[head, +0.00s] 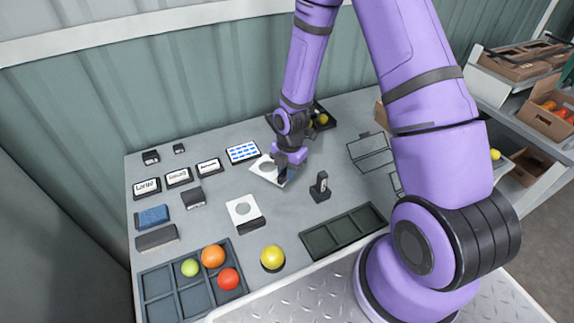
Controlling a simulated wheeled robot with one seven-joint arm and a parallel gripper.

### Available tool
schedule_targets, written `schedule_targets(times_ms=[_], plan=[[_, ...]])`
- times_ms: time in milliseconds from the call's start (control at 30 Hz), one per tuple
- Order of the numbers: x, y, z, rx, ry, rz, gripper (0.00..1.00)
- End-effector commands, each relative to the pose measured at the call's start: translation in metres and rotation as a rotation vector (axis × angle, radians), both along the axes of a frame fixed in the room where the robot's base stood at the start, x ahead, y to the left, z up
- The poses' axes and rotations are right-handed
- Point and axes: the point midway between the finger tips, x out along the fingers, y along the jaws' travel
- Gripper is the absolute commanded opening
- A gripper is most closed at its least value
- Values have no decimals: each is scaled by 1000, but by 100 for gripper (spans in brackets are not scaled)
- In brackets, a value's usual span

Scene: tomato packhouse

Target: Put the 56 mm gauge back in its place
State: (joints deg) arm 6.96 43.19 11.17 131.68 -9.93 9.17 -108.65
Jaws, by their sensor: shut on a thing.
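My gripper (284,172) is shut on a white plate gauge (262,171) with a round hole, toward the back middle of the grey table. The fingers hide part of its right end. I cannot read a size on it, nor tell whether it touches the table. A second white gauge (241,208) with a round hole and a dark end lies in front of it, to the left. A small black upright stand (320,188) with a pale mark is just right of my gripper.
An empty dark tray (318,240) lies at front right.

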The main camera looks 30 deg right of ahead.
Motion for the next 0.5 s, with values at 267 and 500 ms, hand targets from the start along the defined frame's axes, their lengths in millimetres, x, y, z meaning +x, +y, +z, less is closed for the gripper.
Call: schedule_targets(times_ms=[267, 500], plan=[[-1, 0, -24, 0, 1, 1, 0], [0, 0, -39, 0, 1, 0, 0]])
